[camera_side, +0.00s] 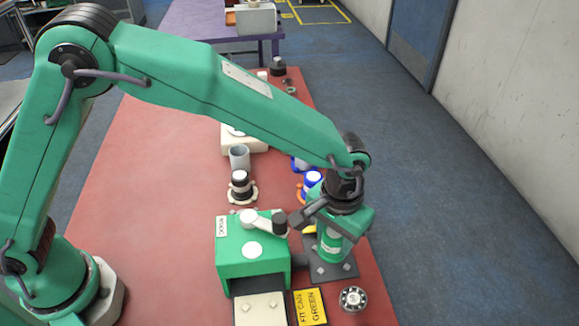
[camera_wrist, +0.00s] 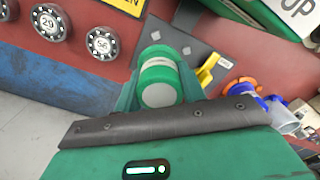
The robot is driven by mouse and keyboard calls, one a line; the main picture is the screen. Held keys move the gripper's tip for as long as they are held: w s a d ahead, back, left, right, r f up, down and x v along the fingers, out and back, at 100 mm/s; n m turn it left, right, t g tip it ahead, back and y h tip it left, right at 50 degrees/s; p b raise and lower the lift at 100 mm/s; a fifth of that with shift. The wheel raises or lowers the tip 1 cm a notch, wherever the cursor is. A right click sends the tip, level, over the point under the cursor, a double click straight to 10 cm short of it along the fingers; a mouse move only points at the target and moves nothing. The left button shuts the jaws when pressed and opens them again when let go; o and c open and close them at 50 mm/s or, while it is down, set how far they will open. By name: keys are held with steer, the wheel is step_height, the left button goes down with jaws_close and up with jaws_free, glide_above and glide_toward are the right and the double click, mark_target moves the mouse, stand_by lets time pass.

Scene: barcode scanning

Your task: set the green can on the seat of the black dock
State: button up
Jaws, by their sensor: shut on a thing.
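The green can (camera_side: 331,243), green with a pale band, is between the fingers of my gripper (camera_side: 333,222) in the side view. In the wrist view the can (camera_wrist: 158,75) shows its pale round end toward the camera, with green fingers on both sides. My gripper (camera_wrist: 157,90) is shut on it. The black dock (camera_side: 345,270) shows as a dark plate with pale bolts beneath the can; its plate (camera_wrist: 198,47) also shows in the wrist view. The can and my gripper hide the seat. I cannot tell whether the can touches it.
A green box with a lever (camera_side: 250,262) stands just left of the dock. A yellow sign (camera_side: 309,307) and a round metal part (camera_side: 352,299) lie in front. Blue-and-white parts (camera_side: 312,181) and a yellow piece (camera_wrist: 207,70) are close by. The red table's left side is clear.

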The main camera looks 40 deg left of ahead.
mark_target(333, 247)
steer(key=shift+w+a+f, duration=0.2)
steer(key=shift+w+f, duration=0.15)
steer(key=shift+w, duration=0.25)
steer(key=shift+f, duration=2)
steer(key=shift+f, duration=0.15)
steer(key=o, duration=1)
steer(key=shift+o, duration=0.2)
step_height(333, 247, up, 12)
steer(key=shift+r, duration=0.15)
steer(key=shift+a+r, duration=0.1)
